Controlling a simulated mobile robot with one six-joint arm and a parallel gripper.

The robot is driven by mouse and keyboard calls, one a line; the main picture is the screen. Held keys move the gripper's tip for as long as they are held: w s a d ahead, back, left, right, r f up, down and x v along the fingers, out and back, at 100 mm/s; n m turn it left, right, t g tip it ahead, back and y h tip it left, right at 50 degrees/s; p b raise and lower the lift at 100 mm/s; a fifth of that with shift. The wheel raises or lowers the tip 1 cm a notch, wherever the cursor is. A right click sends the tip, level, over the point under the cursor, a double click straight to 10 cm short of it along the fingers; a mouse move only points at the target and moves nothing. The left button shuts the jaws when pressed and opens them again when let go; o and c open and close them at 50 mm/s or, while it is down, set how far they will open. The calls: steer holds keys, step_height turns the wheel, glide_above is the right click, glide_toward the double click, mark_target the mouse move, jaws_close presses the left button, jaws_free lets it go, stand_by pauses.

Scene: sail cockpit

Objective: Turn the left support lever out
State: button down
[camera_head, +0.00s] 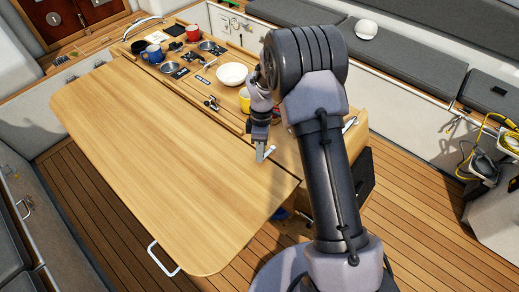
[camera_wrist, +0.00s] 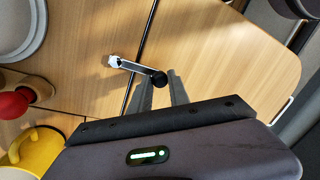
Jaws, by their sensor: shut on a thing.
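The support lever (camera_wrist: 138,70) is a short light-grey bar with a white round end and a black knob at its other end. It lies across the dark seam in the wooden table top. In the head view its pale bar (camera_head: 269,153) shows beside my fingertips near the table's near end. My gripper (camera_wrist: 158,80) is shut on the black knob, with one finger on each side of it. In the head view my gripper (camera_head: 260,156) points down at the table, and the knob is hidden by the fingers.
The left table leaf (camera_head: 150,140) is bare, with a white U-shaped handle (camera_head: 160,258) at its near edge. A yellow mug (camera_head: 244,101), a white bowl (camera_head: 232,75), pans and other mugs stand on the table's middle strip. Cushioned benches (camera_head: 405,62) line the right side.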

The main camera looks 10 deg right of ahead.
stand_by(0.3)
steer(key=c, duration=1.3)
jaws_free()
steer(key=shift+o, duration=0.2)
steer(key=w+d+r+p, duration=0.1)
steer(key=w+r+p, duration=0.2)
steer(key=r, duration=1.4)
